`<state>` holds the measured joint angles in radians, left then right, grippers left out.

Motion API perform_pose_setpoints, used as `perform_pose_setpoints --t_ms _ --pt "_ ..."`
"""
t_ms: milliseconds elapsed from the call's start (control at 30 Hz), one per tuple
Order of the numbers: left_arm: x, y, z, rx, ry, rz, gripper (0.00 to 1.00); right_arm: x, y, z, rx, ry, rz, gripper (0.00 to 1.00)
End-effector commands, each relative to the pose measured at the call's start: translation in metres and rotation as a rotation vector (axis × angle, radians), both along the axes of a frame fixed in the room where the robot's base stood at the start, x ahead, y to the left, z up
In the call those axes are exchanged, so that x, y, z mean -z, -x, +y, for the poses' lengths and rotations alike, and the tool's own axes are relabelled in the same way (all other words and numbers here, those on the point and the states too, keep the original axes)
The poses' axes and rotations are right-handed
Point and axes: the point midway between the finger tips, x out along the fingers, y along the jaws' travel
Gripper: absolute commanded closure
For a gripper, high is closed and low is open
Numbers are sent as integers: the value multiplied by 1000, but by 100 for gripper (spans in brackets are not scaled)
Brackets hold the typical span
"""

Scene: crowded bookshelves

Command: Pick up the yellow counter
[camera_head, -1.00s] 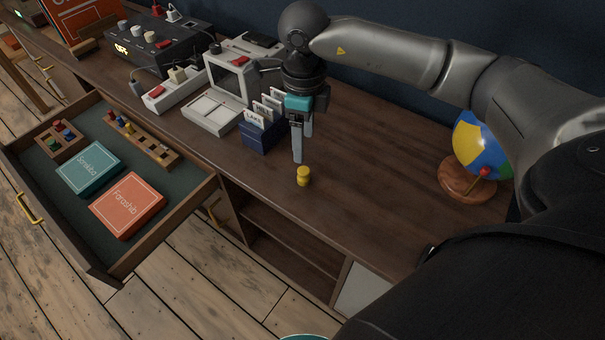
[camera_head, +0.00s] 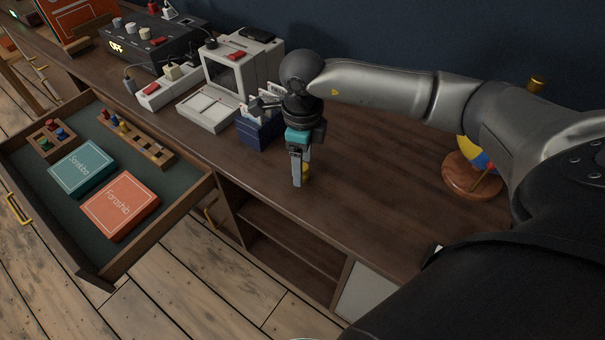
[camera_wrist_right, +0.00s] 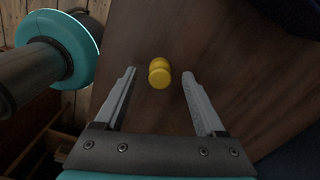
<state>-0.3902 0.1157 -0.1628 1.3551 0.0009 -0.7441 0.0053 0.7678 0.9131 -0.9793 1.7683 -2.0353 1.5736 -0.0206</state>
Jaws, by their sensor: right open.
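The yellow counter (camera_head: 306,171) stands on the dark wooden cabinet top, near its front edge. In the head view it is partly hidden behind a finger of my right gripper (camera_head: 300,180), which points down at it. In the right wrist view the yellow counter (camera_wrist_right: 159,73) shows whole, between the lines of the two fingers and a little beyond their tips. My right gripper (camera_wrist_right: 158,74) is open, with nothing between its fingers. My left gripper is not in view.
A blue card box (camera_head: 258,132) and a grey computer (camera_head: 240,70) stand left of my right gripper. A globe on a wooden base (camera_head: 471,178) stands to the right. An open drawer (camera_head: 190,212) with two boxes juts out at left. The top between counter and globe is clear.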

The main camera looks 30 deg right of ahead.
Motion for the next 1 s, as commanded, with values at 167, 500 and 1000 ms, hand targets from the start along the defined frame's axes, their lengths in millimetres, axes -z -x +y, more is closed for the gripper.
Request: perform_pose_setpoints --t_ms 167,500,1000 --pt "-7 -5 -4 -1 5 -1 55 14 0 0 -1 0 0 28" --pt "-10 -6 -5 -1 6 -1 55 16 0 0 -1 0 0 30" --pt "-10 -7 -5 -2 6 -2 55 15 0 0 -1 -1 -1 86"
